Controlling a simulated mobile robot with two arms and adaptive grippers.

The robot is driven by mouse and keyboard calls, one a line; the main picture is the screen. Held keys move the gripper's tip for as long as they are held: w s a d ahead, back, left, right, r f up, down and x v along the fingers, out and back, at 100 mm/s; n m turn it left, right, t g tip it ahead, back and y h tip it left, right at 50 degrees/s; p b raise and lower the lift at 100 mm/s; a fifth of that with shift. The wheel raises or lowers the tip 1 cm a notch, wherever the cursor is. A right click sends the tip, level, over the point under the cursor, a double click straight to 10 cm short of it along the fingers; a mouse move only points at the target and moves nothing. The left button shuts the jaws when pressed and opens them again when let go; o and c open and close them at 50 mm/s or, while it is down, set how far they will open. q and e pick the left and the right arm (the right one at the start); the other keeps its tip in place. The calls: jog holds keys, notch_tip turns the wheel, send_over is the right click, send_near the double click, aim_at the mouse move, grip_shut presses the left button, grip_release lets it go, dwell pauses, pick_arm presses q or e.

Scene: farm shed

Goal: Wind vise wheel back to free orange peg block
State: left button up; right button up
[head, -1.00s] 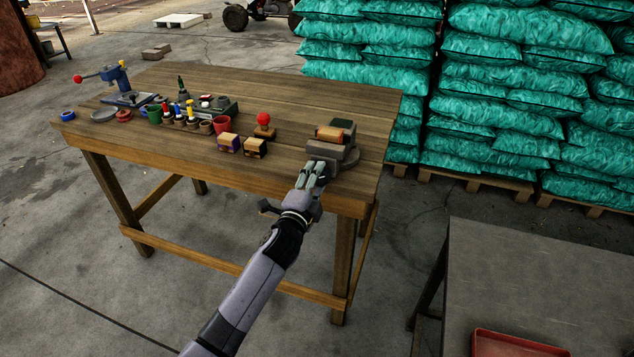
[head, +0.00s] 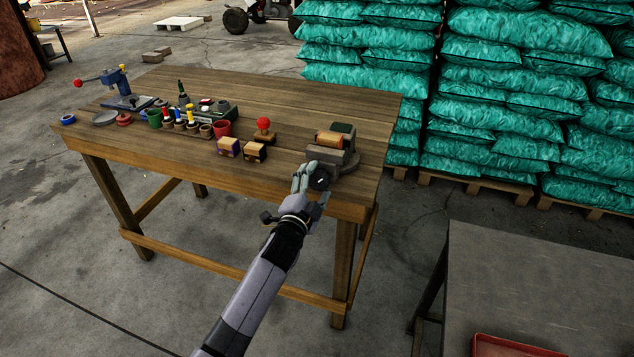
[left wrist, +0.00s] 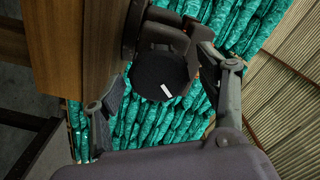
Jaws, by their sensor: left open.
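The grey vise (head: 346,160) stands at the table's front right corner. The orange peg block (head: 329,140) sits in it, between its jaws, with a dark green piece behind. The vise wheel (head: 320,181) is a dark disc on the vise's front side. In the left wrist view the wheel (left wrist: 158,78) is a round black face with a short white mark. My left gripper (head: 308,178) is open at the wheel, with one finger on each side of it in the left wrist view (left wrist: 165,92). I cannot tell whether the fingers touch the rim. My right gripper is not in view.
Two small wooden blocks (head: 241,149) and a red-knobbed piece (head: 264,131) stand left of the vise. Farther left are pots and bottles (head: 186,122) and a blue lever press (head: 120,88). A grey table (head: 530,280) stands at the lower right.

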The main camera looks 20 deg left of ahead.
pick_arm(q)
jog(key=m, duration=0.6)
jog(key=shift+m+p, duration=0.35)
jog(key=shift+m, duration=0.05)
jog(key=m, duration=0.4)
jog(key=shift+s+m+p, duration=0.1)
jog(key=shift+m+p, duration=0.2)
jog(key=shift+p, duration=0.1)
jog(key=shift+r+m+p, duration=0.1)
jog(key=shift+m+p, duration=0.2)
jog(key=shift+m, duration=0.9)
jog(key=m+p, duration=0.6)
jog(key=m, duration=0.8)
jog(key=shift+s+r, duration=0.1)
jog(key=shift+r, duration=0.05)
jog(key=shift+f+m+p, duration=0.25)
jog(key=shift+m+p, duration=0.2)
jog(key=shift+m, duration=0.65)
jog(key=shift+f, duration=0.1)
jog(key=shift+c, duration=0.2)
